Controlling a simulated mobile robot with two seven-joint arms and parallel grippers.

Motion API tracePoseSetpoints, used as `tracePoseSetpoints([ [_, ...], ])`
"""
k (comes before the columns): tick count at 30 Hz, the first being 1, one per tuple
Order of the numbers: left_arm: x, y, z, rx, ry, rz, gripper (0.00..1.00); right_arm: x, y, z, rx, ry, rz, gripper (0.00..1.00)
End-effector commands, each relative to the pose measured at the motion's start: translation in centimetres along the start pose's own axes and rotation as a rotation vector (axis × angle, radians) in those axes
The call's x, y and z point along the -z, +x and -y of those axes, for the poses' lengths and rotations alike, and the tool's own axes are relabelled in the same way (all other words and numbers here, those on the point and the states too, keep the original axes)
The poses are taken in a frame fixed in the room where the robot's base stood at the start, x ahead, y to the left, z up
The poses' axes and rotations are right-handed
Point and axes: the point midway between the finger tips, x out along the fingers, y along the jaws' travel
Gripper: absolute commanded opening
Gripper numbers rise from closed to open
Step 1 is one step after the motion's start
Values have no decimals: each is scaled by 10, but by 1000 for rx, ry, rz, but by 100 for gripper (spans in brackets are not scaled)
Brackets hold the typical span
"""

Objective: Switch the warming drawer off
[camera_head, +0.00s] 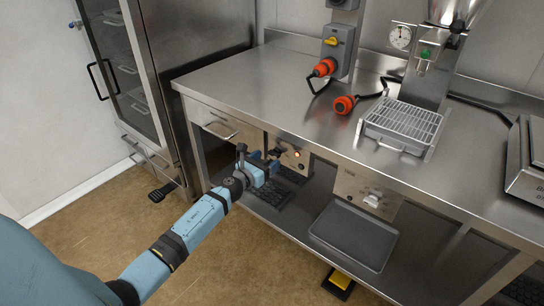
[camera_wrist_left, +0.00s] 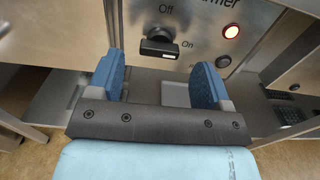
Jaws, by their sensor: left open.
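The warming drawer's control panel (camera_head: 287,153) is on the front under the steel counter. In the left wrist view its black switch knob (camera_wrist_left: 158,44) lies crosswise, with "Off" printed above it and "On" to its right, near the knob's right end. A lamp (camera_wrist_left: 231,31) beside it is lit; it also glows in the head view (camera_head: 297,154). My left gripper (camera_head: 266,163) is at the panel. In the wrist view the blue fingers of this gripper (camera_wrist_left: 159,76) are apart, with nothing between them. The knob appears just beyond the fingertips; contact is not visible. My right gripper is out of view.
A drawer with a handle (camera_head: 220,130) is left of the panel. Another panel with a pale switch (camera_head: 372,200) is to the right, above a grey tray (camera_head: 354,236) on the lower shelf. Orange plugs (camera_head: 344,104) and a wire rack (camera_head: 404,122) are on the counter.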

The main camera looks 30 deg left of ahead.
Motion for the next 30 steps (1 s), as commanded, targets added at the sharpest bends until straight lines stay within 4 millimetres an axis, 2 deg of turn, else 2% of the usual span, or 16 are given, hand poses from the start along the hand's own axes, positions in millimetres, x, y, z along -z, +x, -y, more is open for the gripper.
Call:
tracePoseSetpoints([
  [3,0,19,0,0,0,1,72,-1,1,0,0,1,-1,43],
  [7,0,30,0,0,0,1,72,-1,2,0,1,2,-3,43],
  [18,0,35,0,0,-1,0,72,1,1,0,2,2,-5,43],
  [24,0,35,0,0,-1,0,26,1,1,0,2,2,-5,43],
  [25,0,35,0,0,-1,0,23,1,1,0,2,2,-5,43],
  [30,0,35,0,0,-6,0,23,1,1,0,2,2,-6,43],
])
